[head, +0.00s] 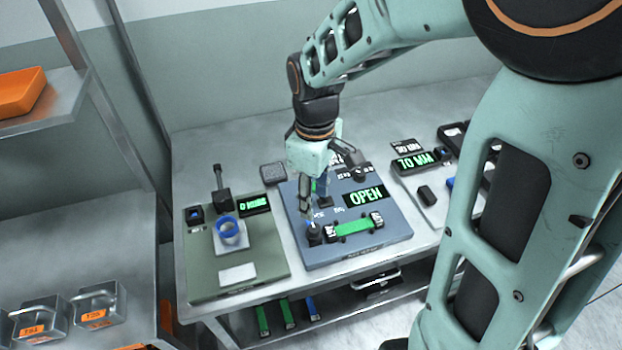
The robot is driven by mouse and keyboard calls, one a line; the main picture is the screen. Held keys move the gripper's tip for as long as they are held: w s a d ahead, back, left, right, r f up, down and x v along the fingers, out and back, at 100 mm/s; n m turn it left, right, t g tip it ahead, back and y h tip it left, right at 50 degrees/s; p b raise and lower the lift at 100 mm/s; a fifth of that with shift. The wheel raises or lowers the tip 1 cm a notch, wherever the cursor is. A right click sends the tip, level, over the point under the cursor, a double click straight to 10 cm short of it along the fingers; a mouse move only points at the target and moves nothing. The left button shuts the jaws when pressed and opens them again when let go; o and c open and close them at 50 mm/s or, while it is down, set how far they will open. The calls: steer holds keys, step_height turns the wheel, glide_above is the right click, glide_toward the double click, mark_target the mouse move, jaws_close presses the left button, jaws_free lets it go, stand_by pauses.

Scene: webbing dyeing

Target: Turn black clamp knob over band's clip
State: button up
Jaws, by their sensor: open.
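A green band (354,227) lies across the front of the blue-grey fixture plate (340,256), with a dark clip at its left end (329,231) and another at its right end (377,219). A small black knob (314,236) stands beside the left clip. My gripper (309,214) points down just above this knob, with its jaws open. Whether a finger touches the knob cannot be told from here. The fixture's display (365,195) reads OPEN in green. My gripper and wrist hide part of the plate's back left.
Left of the plate is a green board (210,285) with a blue ring (228,228) and a small display (255,204). Several colored strips hang below the table.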

mark_target(314, 228)
step_height(314, 228, down, 11)
steer(key=shift+r, duration=0.15)
steer(key=shift+c, duration=0.4)
jaws_close()
